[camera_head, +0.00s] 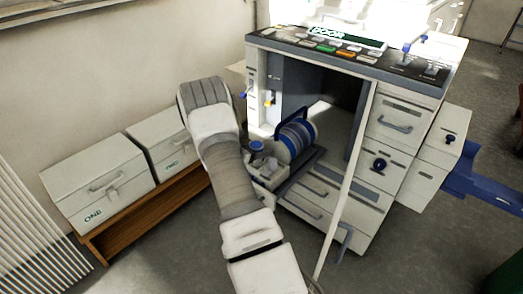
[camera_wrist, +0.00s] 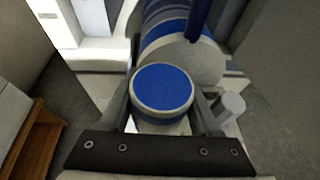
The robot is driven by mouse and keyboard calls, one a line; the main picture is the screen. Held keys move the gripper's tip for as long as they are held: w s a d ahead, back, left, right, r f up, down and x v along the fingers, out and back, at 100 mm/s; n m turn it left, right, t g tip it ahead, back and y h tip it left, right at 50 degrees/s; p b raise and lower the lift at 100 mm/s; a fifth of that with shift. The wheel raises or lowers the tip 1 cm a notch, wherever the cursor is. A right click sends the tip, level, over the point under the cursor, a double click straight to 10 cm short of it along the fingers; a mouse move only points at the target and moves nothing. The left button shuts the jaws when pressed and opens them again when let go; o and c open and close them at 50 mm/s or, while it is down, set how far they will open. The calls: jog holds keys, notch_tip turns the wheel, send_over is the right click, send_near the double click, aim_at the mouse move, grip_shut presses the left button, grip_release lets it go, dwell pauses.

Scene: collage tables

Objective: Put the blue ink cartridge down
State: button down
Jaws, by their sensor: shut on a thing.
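The blue ink cartridge (camera_wrist: 163,88), a short pale cylinder with a round blue top, stands between the two fingers of my gripper (camera_wrist: 163,108) in the wrist view. The fingers are shut on its sides. In the head view its blue top (camera_head: 257,146) shows just above my gripper (camera_head: 262,167), in front of the machine's open bay. The cartridge looks roughly upright. Its underside is hidden, so I cannot tell whether it touches anything below.
A blue-and-white striped drum (camera_head: 297,135) with a dark blue handle is close behind the cartridge. The copier-like machine (camera_head: 400,112) stands open around it, with a pale door edge (camera_head: 345,190) to the right. Boxes ONE (camera_head: 98,182) and TWO (camera_head: 160,143) sit on a wooden bench (camera_head: 140,218) at left.

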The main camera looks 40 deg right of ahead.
jog(key=shift+c, duration=0.5)
grip_release()
jog(key=shift+f, duration=0.1)
